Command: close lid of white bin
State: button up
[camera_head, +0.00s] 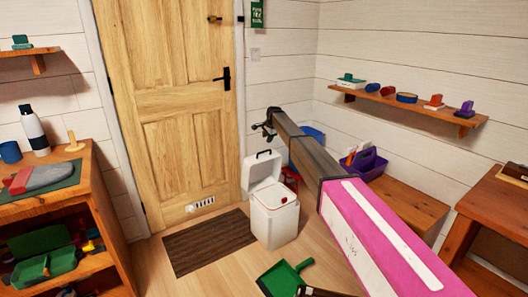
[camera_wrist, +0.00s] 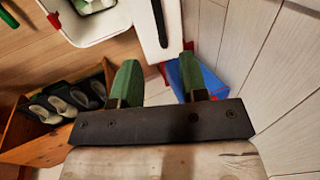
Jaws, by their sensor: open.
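The white bin (camera_head: 275,225) stands on the floor in front of the door, to the right of the dark mat. Its white lid (camera_head: 261,170) is raised, standing up at the back of the bin, with a dark handle on it. My gripper (camera_head: 264,124) is above the lid in the head view. In the wrist view its two green fingers (camera_wrist: 158,78) are apart with nothing between them, and the lid is beyond them.
A wooden door (camera_head: 170,100) is behind the bin. A wooden bench (camera_head: 405,205) with a purple caddy (camera_head: 364,165) is to the right. A green dustpan (camera_head: 284,279) lies in front. A blue thing (camera_wrist: 205,75) is beyond the right finger; a shoe rack (camera_wrist: 55,115) is at left.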

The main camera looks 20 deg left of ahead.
send_over(264, 158)
notch_tip(264, 158, down, 10)
jog(key=shift+w, duration=0.1)
dwell(0.3)
grip_shut()
